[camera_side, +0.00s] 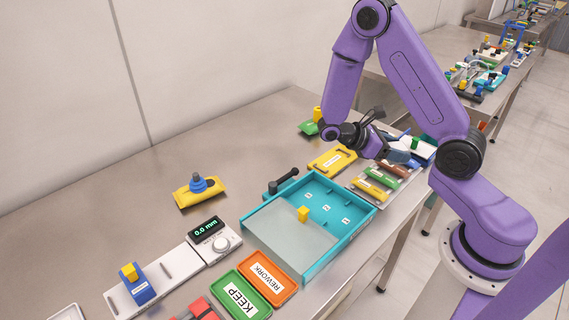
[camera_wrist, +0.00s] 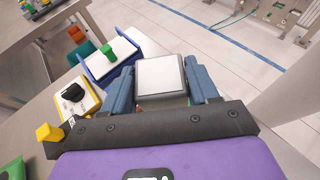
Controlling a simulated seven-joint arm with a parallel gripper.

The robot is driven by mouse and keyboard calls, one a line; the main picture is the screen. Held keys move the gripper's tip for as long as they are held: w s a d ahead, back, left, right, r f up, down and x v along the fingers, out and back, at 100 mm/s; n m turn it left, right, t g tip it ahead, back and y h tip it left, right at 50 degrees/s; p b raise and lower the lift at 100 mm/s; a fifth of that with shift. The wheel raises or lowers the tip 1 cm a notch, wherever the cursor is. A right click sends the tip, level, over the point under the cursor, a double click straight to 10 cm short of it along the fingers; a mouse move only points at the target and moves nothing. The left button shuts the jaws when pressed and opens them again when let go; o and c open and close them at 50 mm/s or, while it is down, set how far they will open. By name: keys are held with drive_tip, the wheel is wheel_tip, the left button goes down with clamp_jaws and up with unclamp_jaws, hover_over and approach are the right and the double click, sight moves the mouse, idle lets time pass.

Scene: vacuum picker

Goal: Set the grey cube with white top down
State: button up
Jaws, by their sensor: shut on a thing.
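The grey cube with white top (camera_wrist: 162,77) sits between the two blue fingers of my gripper (camera_wrist: 164,92) in the wrist view, its white face toward the camera. My gripper is shut on it. In the side view my gripper (camera_side: 402,156) is at the far right end of the bench, beside a blue and white tray. The cube cannot be made out clearly there. The wrist view does not show whether its underside touches anything.
The blue-walled white tray (camera_wrist: 118,58) holds a green piece (camera_wrist: 109,51). A yellow base with a black knob (camera_wrist: 73,93) stands nearby. A rack of coloured bars (camera_side: 382,178) and a teal tray (camera_side: 317,263) lie along the bench. Bare bench (camera_side: 250,140) shows at the back.

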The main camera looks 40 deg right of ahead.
drive_tip(key=s+a+m+g+y, duration=0.5)
drive_tip(key=s+m+y, duration=0.1)
drive_tip(key=m+y, duration=0.2)
drive_tip(key=w+a+r+m+t+y, duration=0.1)
drive_tip(key=w+a+m+t+y, duration=0.3)
drive_tip(key=a+m+y, duration=0.35)
drive_tip(key=w+a+r+m+t+y, duration=0.1)
drive_tip(key=w+a+m+t+y, duration=0.35)
drive_tip(key=m+y, duration=0.45)
drive_tip(key=m+t, duration=0.9)
drive_tip(key=t, duration=0.1)
hover_over(286, 163)
drive_tip(key=shift+h, duration=0.45)
drive_tip(key=f, duration=0.7)
drive_tip(key=shift+s+d, duration=0.1)
drive_tip(key=shift+s, duration=0.15)
drive_tip(key=shift+w+f, duration=0.2)
drive_tip(key=shift+f, duration=0.1)
drive_tip(key=shift+w+f, duration=0.1)
drive_tip(key=shift+f, duration=1.5)
drive_tip(key=shift+f, duration=0.1)
